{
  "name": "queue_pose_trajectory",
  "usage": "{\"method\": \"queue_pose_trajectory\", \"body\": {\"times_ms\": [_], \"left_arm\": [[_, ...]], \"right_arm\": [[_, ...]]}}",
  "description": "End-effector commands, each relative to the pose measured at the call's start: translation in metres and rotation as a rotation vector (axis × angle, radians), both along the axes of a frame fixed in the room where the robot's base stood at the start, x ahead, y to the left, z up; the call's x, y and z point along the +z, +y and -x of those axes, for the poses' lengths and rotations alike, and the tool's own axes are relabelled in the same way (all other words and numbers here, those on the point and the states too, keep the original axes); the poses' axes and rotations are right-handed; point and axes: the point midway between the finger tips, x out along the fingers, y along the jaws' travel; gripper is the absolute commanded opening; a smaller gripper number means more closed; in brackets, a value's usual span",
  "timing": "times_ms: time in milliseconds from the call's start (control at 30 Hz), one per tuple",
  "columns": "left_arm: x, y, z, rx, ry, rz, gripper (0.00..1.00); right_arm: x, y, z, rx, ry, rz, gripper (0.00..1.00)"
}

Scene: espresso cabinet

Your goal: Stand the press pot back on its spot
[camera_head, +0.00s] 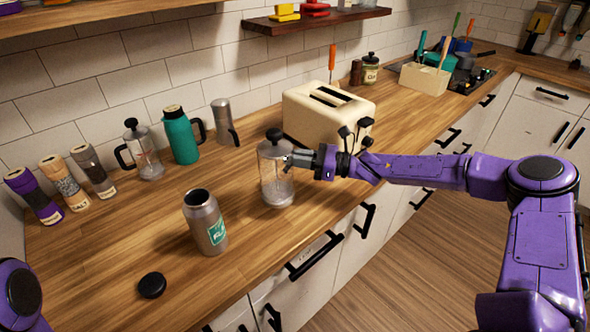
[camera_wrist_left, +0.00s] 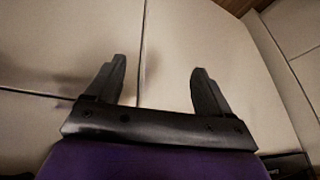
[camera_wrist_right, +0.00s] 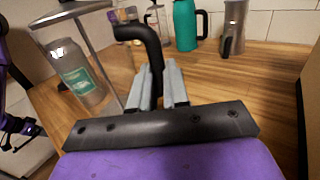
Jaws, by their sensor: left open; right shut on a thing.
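A glass press pot (camera_head: 275,180) with a black lid is upright near the counter's front edge, before the toaster. My right gripper (camera_head: 290,161) is shut on its black handle. In the right wrist view the handle (camera_wrist_right: 150,45) runs between the fingers (camera_wrist_right: 161,85), with the glass body to the left. I cannot tell whether its base touches the counter. A second press pot (camera_head: 146,152) stands at the back by the wall. My left gripper (camera_wrist_left: 158,88) is open and empty in front of pale cabinet fronts; the head view shows only part of that arm.
A steel bottle (camera_head: 205,225) stands left of the held pot, with a black lid (camera_head: 151,285) lying nearby. A green jug (camera_head: 182,140), a steel jug (camera_head: 223,122) and several shakers (camera_head: 62,182) line the wall. A cream toaster (camera_head: 318,118) stands behind. The counter's middle left is clear.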

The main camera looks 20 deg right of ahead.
Motion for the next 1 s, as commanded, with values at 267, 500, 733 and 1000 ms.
{"method": "queue_pose_trajectory", "body": {"times_ms": [267, 500, 733, 1000], "left_arm": [[0.015, 0.000, 0.000, 0.000, 0.000, 0.000, 0.81], [0.018, 0.000, 0.000, 0.000, 0.000, 0.000, 0.81], [0.013, 0.000, 0.000, 0.000, 0.000, 0.000, 0.81], [0.015, 0.000, 0.000, 0.000, 0.000, 0.000, 0.81]], "right_arm": [[-0.030, -0.005, -0.014, 0.001, 0.004, -0.002, 0.00], [-0.046, -0.006, -0.014, 0.000, -0.004, -0.002, 0.00], [-0.050, -0.006, -0.014, 0.000, -0.003, -0.002, 0.00], [-0.050, -0.006, -0.013, 0.000, -0.001, 0.001, 0.41]]}}
